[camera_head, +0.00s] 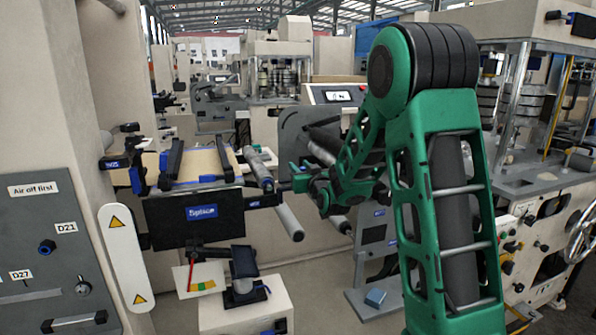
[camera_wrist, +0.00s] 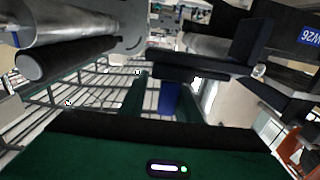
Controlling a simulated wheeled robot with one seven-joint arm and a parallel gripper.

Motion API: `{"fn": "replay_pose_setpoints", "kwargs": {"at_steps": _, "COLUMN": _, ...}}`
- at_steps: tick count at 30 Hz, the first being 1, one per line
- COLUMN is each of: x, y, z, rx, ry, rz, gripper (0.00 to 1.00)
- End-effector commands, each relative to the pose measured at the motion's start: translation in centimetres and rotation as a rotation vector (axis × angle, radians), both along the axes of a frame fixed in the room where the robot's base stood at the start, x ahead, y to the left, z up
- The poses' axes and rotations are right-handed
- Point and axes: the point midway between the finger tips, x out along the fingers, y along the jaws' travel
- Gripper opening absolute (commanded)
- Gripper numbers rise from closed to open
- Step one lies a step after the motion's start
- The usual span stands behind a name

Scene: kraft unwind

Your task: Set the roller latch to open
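My gripper (camera_head: 292,181) is at the end of my green arm, beside the right side of the roller frame in the head view. In the wrist view my gripper (camera_wrist: 163,98) shows two dark green fingers standing apart. A small blue piece (camera_wrist: 171,98) shows between them, with a gap on its left; I cannot tell whether it touches a finger. A black bar (camera_wrist: 190,66) lies just beyond the fingertips. I cannot clearly make out the roller latch or its setting; my wrist hides part of this area in the head view.
Grey rollers (camera_head: 289,222) stick out close to my gripper; one roller (camera_wrist: 70,57) is large at the wrist view's left. A black splice panel (camera_head: 196,218) is to the left. A white cabinet (camera_head: 246,312) stands below. Open floor lies right of it.

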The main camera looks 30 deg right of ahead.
Motion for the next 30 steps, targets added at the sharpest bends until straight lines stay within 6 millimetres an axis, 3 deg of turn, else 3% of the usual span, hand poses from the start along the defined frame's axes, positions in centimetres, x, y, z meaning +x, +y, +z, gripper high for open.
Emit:
{"fn": "replay_pose_setpoints", "kwargs": {"at_steps": 13, "x": -0.8, "y": 0.5, "z": 0.0, "rx": 0.002, "ry": 0.001, "rz": 0.006, "gripper": 0.34}}
{"fn": "replay_pose_setpoints", "kwargs": {"at_steps": 24, "x": -7.2, "y": 1.2, "z": -0.1, "rx": 0.003, "ry": 0.002, "rz": 0.003, "gripper": 0.34}}
{"fn": "replay_pose_setpoints", "kwargs": {"at_steps": 30, "x": -9.7, "y": 1.5, "z": -0.1, "rx": 0.001, "ry": 0.001, "rz": 0.002, "gripper": 0.34}}
